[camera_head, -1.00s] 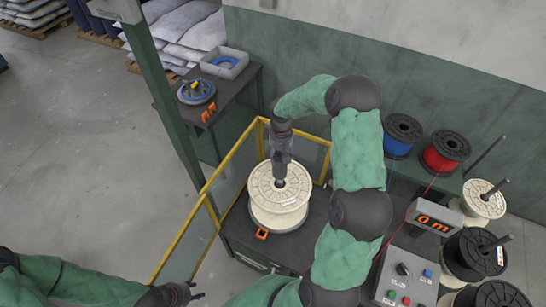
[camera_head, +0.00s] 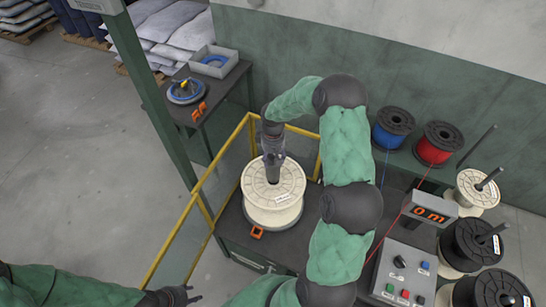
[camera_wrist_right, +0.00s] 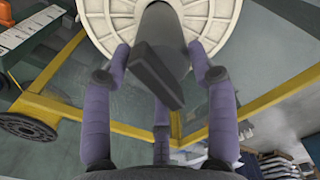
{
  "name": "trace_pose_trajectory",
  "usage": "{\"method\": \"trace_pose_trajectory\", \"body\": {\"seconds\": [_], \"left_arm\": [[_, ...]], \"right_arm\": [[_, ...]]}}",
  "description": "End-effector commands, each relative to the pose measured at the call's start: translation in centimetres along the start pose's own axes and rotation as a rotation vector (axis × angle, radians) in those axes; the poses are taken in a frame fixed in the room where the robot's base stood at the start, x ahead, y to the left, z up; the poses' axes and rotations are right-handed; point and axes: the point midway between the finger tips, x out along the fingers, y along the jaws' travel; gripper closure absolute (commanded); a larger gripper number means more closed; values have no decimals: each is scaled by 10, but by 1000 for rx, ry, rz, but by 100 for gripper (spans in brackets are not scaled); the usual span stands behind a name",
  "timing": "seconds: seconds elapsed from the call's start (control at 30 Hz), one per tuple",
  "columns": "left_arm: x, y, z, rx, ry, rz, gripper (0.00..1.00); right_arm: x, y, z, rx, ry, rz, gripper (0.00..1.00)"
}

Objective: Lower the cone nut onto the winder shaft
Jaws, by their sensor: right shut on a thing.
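The cream spool (camera_head: 259,207) stands on the dark winder bench inside the yellow-framed guard. My right gripper (camera_head: 273,177) points down over the middle of its top flange. In the right wrist view its purple fingers (camera_wrist_right: 160,75) are closed around the dark grey cone nut (camera_wrist_right: 150,72). The cone nut lies over the centre of the cream flange, which also shows there (camera_wrist_right: 103,22). The winder shaft is hidden beneath the nut and gripper, so I cannot tell whether they touch. My left gripper (camera_head: 188,295) is empty at the lower edge, away from the spool, fingers apart.
The yellow guard rail (camera_head: 196,205) runs along the left of the spool. An orange block (camera_head: 257,232) sits at its front. A control box (camera_head: 405,271) and display (camera_head: 430,215) stand right. Blue (camera_head: 391,137) and red (camera_head: 433,150) spools are behind.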

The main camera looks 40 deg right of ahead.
Motion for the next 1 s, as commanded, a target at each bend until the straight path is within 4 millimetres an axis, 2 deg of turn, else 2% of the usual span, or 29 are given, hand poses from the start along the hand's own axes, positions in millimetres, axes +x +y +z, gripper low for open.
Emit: {"method": "trace_pose_trajectory", "body": {"seconds": [0.47,1.0], "left_arm": [[2,-1,0,0,0,0,60],[19,-7,-1,0,0,0,60]], "right_arm": [[1,1,-1,0,3,1,100],[23,0,-1,0,2,1,100]]}}
